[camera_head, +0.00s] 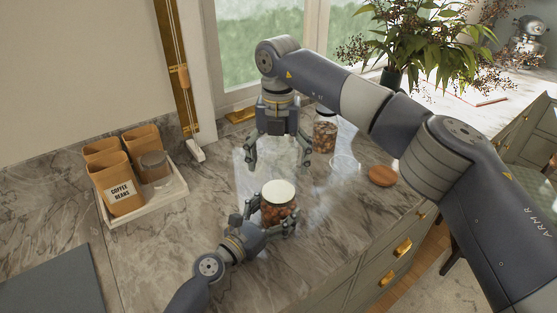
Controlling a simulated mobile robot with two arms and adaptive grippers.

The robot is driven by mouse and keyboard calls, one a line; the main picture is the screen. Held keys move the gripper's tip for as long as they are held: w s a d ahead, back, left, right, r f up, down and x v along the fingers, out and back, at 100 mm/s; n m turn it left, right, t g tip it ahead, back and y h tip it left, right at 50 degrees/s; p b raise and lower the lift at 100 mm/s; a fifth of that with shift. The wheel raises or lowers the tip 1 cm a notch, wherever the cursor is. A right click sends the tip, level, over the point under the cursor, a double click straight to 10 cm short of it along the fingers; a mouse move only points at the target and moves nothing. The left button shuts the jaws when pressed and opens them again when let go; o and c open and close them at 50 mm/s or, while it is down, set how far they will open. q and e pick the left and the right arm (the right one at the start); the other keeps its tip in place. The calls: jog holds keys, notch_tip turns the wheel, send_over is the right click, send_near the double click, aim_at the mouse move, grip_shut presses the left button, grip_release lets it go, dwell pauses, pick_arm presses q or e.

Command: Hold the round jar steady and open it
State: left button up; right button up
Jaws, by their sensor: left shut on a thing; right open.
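The round jar (277,213) stands upright on the marble counter, with a white lid (278,192) on top and brown contents showing through its side. My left gripper (277,222) is shut around the lower body of the jar, coming in from the lower left. My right gripper (278,163) is open and empty. It points down above and slightly behind the jar's lid, apart from it. The far side of the jar is hidden.
Another jar (324,134) with brown contents stands behind, right of my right gripper. A round wooden lid (382,176) lies to the right. A white tray (150,207) with coffee bags stands at left. A plant (420,40) is at the back. The counter (190,240) left of the jar is clear.

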aim_at(279, 191)
pick_arm(q)
jog(key=shift+r, duration=0.15)
pick_arm(e)
jog(key=m, duration=1)
jog(key=shift+m, duration=0.4)
jog(key=m, duration=0.3)
jog(key=shift+f, duration=4.05)
jog(key=shift+c, duration=0.3)
